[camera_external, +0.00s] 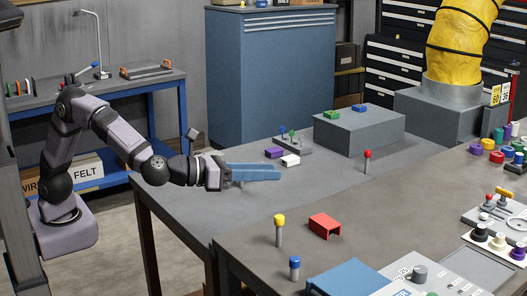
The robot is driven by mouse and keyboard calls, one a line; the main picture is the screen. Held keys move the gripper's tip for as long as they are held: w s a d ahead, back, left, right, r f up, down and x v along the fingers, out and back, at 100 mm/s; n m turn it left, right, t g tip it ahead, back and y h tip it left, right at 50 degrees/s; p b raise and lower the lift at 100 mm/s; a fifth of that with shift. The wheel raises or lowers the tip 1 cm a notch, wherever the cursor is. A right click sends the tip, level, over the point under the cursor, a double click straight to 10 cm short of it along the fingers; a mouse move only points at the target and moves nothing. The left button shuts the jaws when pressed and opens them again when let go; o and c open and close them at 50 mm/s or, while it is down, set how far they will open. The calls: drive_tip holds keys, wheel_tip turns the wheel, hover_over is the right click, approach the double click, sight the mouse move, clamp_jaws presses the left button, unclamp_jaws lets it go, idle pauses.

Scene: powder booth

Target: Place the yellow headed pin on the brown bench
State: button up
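The yellow headed pin (279,231) stands upright, grey shank down, on the brown bench (400,205) near its left end. My gripper (278,173) has blue fingers and reaches level to the right over the grey bench (190,205). It is above and behind the pin in the picture, well apart from it. The fingers overlap in this side-on view, so I cannot tell whether they are open or shut. No object shows at the fingertips.
A red bracket (324,225) and a blue headed pin (294,267) stand near the yellow one. A red headed pin (367,160) stands farther back. Purple (274,153) and white (290,160) blocks lie behind my gripper. The brown bench's middle is clear.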

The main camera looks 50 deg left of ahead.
drive_tip(key=s+a+f+n+g+h+b, duration=0.1)
drive_tip(key=s+f+n+g, duration=0.1)
drive_tip(key=f+n+g, duration=0.3)
drive_tip(key=s+a+f+n+g+h+b, duration=0.1)
drive_tip(key=s+f+n+g+b, duration=0.15)
drive_tip(key=f+n, duration=0.35)
drive_tip(key=w+a+r+n+t+h+b, duration=0.1)
drive_tip(key=a+r+n+t+h, duration=0.15)
drive_tip(key=r+n, duration=0.55)
drive_tip(key=a+r+n+t+h, duration=0.1)
drive_tip(key=r+n+h, duration=0.4)
drive_tip(key=n, duration=0.4)
drive_tip(key=y, duration=0.1)
approach(279, 232)
drive_tip(key=shift+w+a+p+x, duration=0.15)
drive_tip(key=shift+p+x, duration=0.35)
drive_tip(key=shift+x, duration=1.25)
drive_tip(key=shift+w+a+p+x, duration=0.15)
drive_tip(key=shift+p+x, duration=0.3)
drive_tip(key=shift+x, duration=1.35)
clamp_jaws()
